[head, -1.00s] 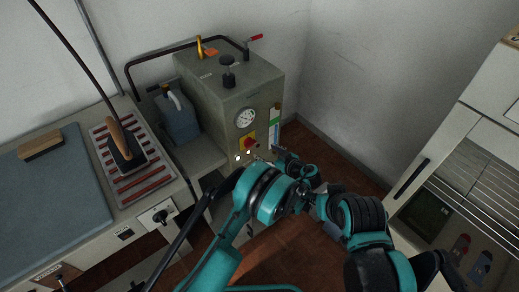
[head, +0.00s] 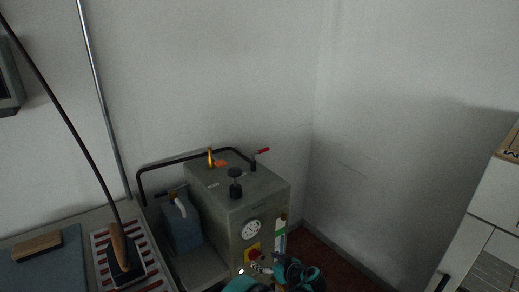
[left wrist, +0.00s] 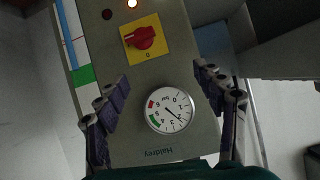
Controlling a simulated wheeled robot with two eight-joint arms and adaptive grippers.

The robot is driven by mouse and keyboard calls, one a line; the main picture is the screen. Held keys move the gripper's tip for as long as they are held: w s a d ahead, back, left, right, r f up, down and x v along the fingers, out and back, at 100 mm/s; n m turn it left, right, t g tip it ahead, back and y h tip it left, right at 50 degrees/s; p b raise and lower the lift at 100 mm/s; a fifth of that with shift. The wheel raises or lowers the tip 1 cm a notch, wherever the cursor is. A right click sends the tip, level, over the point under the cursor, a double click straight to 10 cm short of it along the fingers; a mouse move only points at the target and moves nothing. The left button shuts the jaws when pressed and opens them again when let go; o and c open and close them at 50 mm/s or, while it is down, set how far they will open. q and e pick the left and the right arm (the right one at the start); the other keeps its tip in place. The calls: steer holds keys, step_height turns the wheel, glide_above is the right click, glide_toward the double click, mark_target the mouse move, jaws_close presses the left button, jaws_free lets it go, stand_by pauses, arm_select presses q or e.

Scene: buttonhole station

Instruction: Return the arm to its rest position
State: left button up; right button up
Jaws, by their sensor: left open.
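My left arm shows only at the bottom edge of the head view, as teal and black links in front of the grey steam generator (head: 225,215). In the left wrist view my left gripper (left wrist: 160,92) is open and empty, with its purple-grey fingers spread on both sides. Between and beyond the fingers is the generator's front, with a round pressure gauge (left wrist: 168,110) and a red knob on a yellow plate (left wrist: 146,40). I cannot tell the exact gap to the panel. My right gripper is not in view.
An iron (head: 122,250) stands on a red-striped rest left of the generator, with a blue jug (head: 183,225) between them. A brush (head: 37,246) lies on the blue-grey board. A white cabinet (head: 490,225) is at the right. Bare wall fills the upper middle.

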arm_select(q)
steer(key=s+a+r+m+g+h, duration=0.3)
steer(key=s+a+r+h, duration=0.1)
steer(key=s+a+r, duration=0.9)
steer(key=s+a+r+m+h, duration=0.1)
steer(key=s+a, duration=0.3)
steer(key=s, duration=0.5)
steer(key=s+a+r+m+h, duration=0.1)
steer(key=s+a+m+h, duration=0.1)
steer(key=s, duration=0.7)
steer(key=shift+s+a, duration=0.3)
steer(key=shift+a, duration=0.6)
